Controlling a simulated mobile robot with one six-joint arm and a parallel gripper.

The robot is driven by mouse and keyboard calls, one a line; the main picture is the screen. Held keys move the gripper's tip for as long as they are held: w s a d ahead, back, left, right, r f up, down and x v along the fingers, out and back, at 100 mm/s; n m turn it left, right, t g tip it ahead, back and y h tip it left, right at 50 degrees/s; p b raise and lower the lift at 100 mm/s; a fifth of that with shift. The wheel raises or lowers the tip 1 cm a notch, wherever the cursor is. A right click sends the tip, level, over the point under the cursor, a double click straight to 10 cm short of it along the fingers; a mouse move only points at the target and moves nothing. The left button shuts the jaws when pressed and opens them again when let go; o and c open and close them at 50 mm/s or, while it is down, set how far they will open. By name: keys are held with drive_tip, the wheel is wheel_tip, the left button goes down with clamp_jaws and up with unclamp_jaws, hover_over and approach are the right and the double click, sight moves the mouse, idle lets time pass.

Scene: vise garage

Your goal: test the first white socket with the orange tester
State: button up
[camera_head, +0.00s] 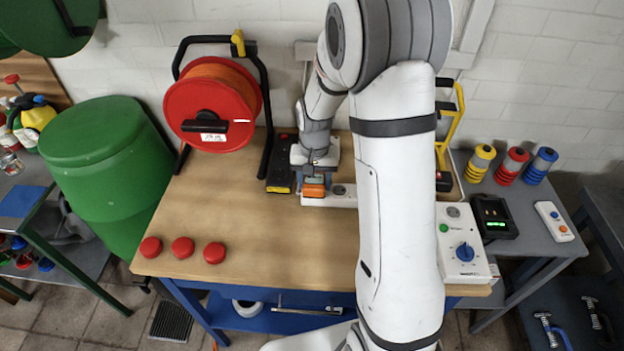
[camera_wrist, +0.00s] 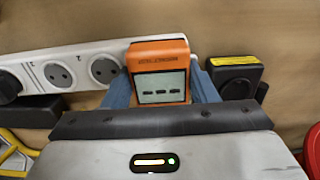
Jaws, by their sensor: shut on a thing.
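The orange tester (camera_wrist: 159,55) is between the blue fingers of my gripper (camera_wrist: 160,88), which is shut on it. Its screen shows three dashes. In the head view the orange tester (camera_head: 314,190) is at the right end of my gripper's reach, low over the white socket strip (camera_head: 343,197). In the wrist view the strip (camera_wrist: 72,52) runs to the left behind the tester, with two round grey sockets visible (camera_wrist: 104,69) (camera_wrist: 61,75). The tester covers the strip's end nearest it. I cannot tell whether its prongs are in a socket.
A black box with a yellow label (camera_wrist: 236,72) stands close right of the tester. A red cable reel (camera_head: 212,105) stands at the back left. Three red caps (camera_head: 182,247) lie at the bench's front left. A white box with a blue knob (camera_head: 462,245) is at the right.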

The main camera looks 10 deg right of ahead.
drive_tip(key=o, duration=1)
wheel_tip(320, 180, up, 7)
drive_tip(key=shift+f+b, duration=0.15)
drive_tip(key=shift+b, duration=0.2)
drive_tip(key=shift+r, duration=0.5)
drive_tip(key=shift+s+r, duration=0.1)
drive_tip(key=s+r+n+t, duration=0.1)
drive_tip(key=s+r, duration=0.2)
drive_tip(key=s, duration=0.4)
drive_tip(key=s+r+n+t, duration=0.1)
drive_tip(key=s+r, duration=0.2)
drive_tip(key=s, duration=0.4)
drive_tip(key=s+r+n+t, duration=0.1)
drive_tip(key=s+r, duration=0.2)
drive_tip(key=s, duration=0.4)
drive_tip(key=shift+a+r+n, duration=0.15)
drive_tip(key=shift+a+n, duration=0.05)
drive_tip(key=shift+n, duration=0.1)
